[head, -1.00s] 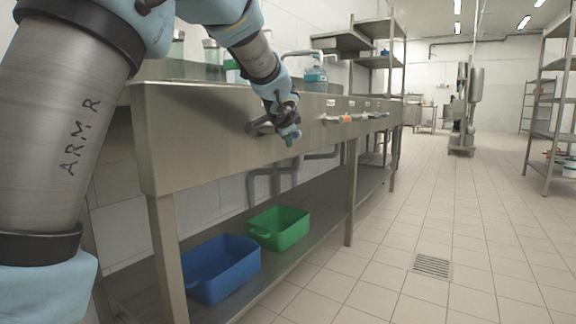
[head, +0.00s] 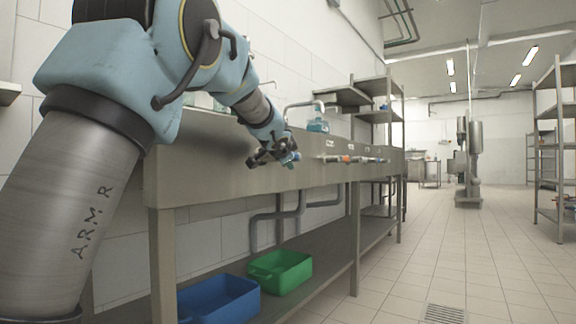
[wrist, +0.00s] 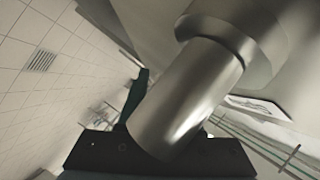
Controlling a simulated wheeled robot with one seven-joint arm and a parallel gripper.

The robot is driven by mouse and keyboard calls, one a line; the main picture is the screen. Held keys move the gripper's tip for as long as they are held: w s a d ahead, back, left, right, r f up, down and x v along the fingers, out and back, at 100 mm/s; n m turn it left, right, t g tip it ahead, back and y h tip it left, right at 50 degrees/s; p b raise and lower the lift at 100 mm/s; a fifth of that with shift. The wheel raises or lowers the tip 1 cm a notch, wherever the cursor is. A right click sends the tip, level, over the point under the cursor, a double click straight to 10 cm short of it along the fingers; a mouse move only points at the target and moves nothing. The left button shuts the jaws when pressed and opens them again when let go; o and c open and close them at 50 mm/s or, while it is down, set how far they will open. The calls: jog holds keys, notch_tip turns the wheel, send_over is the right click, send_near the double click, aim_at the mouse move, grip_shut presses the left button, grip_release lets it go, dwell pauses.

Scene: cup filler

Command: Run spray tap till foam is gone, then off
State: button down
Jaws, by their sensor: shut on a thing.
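My gripper (head: 274,153) is at the front panel of the long steel counter (head: 215,165) in the head view. The wrist view shows a thick bare-metal cylinder (wrist: 185,100), apparently a tap knob, coming out of a wider metal collar (wrist: 235,40). My gripper is shut on this knob, with one dark green finger (wrist: 136,93) beside it. A curved grey spout (head: 300,105) rises above the counter. The basin inside, any foam and any water flow are hidden by the counter front.
More knobs, one orange (head: 346,158), line the panel to the right. A blue-liquid bottle (head: 318,122) stands on the counter. A blue bin (head: 225,298) and a green bin (head: 281,270) sit on the lower shelf.

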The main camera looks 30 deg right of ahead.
jog(key=c, duration=0.9)
grip_release()
jog(key=shift+s, duration=0.1)
jog(key=b+v, duration=0.3)
jog(key=v, duration=0.7)
jog(key=shift+s+a+r, duration=0.1)
jog(key=shift+s+a, duration=0.1)
jog(key=shift+s, duration=0.05)
